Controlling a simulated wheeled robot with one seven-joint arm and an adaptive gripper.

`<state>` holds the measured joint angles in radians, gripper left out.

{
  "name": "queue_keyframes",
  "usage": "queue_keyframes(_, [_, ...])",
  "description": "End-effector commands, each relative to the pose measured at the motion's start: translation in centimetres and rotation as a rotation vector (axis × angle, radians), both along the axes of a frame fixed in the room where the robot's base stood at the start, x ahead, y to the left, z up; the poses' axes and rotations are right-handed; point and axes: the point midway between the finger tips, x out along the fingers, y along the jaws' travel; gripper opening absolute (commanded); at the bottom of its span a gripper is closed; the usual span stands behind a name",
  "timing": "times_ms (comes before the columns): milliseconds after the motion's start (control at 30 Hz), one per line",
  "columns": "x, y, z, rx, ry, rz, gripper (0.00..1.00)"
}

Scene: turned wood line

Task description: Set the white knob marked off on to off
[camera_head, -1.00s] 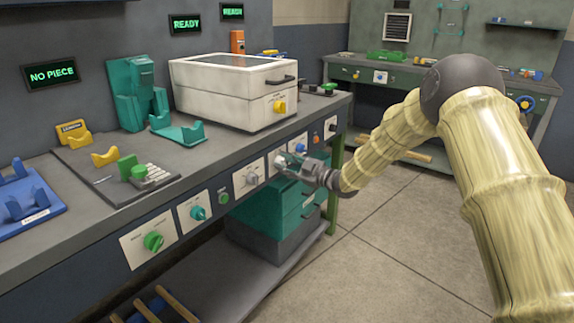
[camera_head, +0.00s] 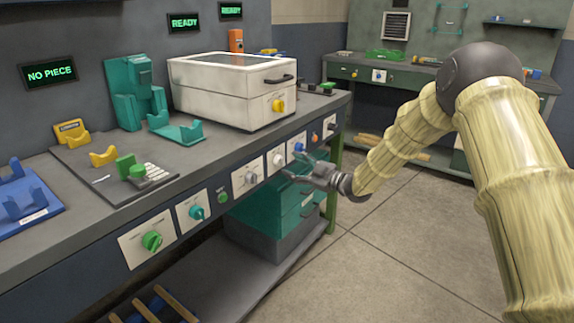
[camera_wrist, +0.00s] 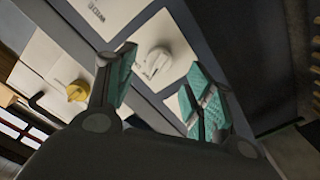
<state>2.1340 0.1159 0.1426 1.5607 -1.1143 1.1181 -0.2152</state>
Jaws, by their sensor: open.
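A white knob (camera_head: 278,159) sits on a pale plate on the bench's front panel, between a greyish knob and a blue knob. In the wrist view a white knob (camera_wrist: 155,62) shows between and beyond the fingers, its raised grip bar slanted. I cannot read off or on markings by it. My gripper (camera_head: 301,167) is open and empty in front of the panel, apart from the knob. Its teal-padded fingers (camera_wrist: 161,67) stand on either side of the knob in the wrist view.
The greyish knob (camera_head: 251,178) is to the left and the blue knob (camera_head: 298,147) to the right. A white box (camera_head: 230,92) with a yellow knob (camera_head: 278,105) stands on the bench above. A teal case (camera_head: 265,215) is on the lower shelf. Floor in front is clear.

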Motion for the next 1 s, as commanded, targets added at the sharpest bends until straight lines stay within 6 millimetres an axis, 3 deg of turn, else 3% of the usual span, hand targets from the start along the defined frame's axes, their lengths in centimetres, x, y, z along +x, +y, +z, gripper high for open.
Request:
queue_keyframes(200, [-2.4,-3.3,0.0,-0.001,0.001,-0.001,0.53])
queue_keyframes(400, [-3.9,-5.3,0.0,-0.001,0.000,-0.001,0.53])
queue_keyframes(900, [-4.5,-6.1,-0.1,-0.001,0.001,0.000,0.53])
queue_keyframes(1000, [-4.8,-6.1,-1.0,0.002,0.023,-0.011,0.53])
